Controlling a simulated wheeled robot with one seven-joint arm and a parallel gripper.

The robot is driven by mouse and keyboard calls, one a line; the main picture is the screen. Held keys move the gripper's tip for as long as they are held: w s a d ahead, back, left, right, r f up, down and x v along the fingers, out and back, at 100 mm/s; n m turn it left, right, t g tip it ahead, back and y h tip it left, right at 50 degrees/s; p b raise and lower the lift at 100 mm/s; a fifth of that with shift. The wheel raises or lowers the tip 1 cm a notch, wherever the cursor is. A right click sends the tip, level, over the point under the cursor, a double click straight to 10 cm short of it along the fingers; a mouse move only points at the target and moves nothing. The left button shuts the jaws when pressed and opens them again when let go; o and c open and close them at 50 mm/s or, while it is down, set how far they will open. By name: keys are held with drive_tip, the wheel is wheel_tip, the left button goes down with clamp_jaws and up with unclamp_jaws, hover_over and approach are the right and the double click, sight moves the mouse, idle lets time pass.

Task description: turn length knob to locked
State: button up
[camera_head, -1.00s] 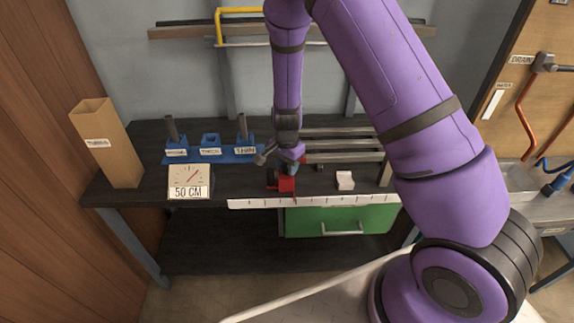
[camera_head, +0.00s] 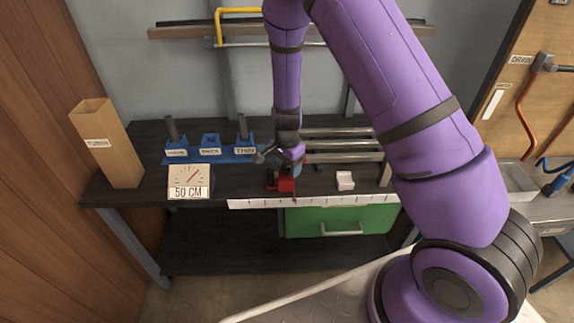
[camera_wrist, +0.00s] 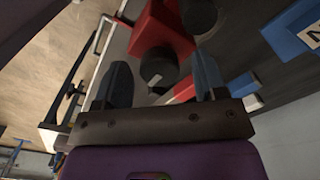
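The length stop is a red block (camera_head: 287,185) near the front edge of the bench, behind the white ruled strip. In the wrist view the red body (camera_wrist: 160,32) carries a dark round knob (camera_wrist: 158,66) with a small pale mark, and a second dark cylinder (camera_wrist: 200,15). I cannot tell which one is the length knob. My gripper (camera_wrist: 160,66) is open, its two blue-grey fingers apart on either side of the first knob. Contact is not clear. In the head view my gripper (camera_head: 290,166) is just above and behind the red block, hiding part of it.
A dial display reading 50 CM (camera_head: 188,181) stands left. Blue labelled holders (camera_head: 211,150) stand behind it, and a cardboard tube box (camera_head: 108,145) at far left. Metal tubes (camera_head: 345,145) lie behind right. A small white block (camera_head: 345,180) sits right, above a green drawer (camera_head: 340,221).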

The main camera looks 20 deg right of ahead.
wheel_tip(320, 180, up, 11)
idle(0.6)
drive_tip(key=shift+f, duration=0.1)
wheel_tip(320, 180, up, 11)
drive_tip(key=n+t+y, duration=0.1)
drive_tip(key=n, duration=0.2)
hover_over(287, 166)
drive_tip(key=s+d, duration=0.1)
drive_tip(key=s, duration=0.3)
drive_tip(key=s+d+r+n+t+y, duration=0.1)
drive_tip(key=s+d+r+n, duration=0.15)
drive_tip(key=s+r, duration=0.65)
drive_tip(key=s+d+r+n+t+h, duration=0.1)
drive_tip(key=s+r+n, duration=0.2)
drive_tip(key=s+r, duration=0.2)
drive_tip(key=s+d+r+n+t+h, duration=0.1)
drive_tip(key=s+r+n, duration=0.3)
drive_tip(key=s, duration=0.8)
wheel_tip(287, 166, up, 2)
drive_tip(key=shift+d+r+t, duration=0.1)
drive_tip(key=shift+d+t, duration=0.5)
drive_tip(key=shift+d, duration=0.1)
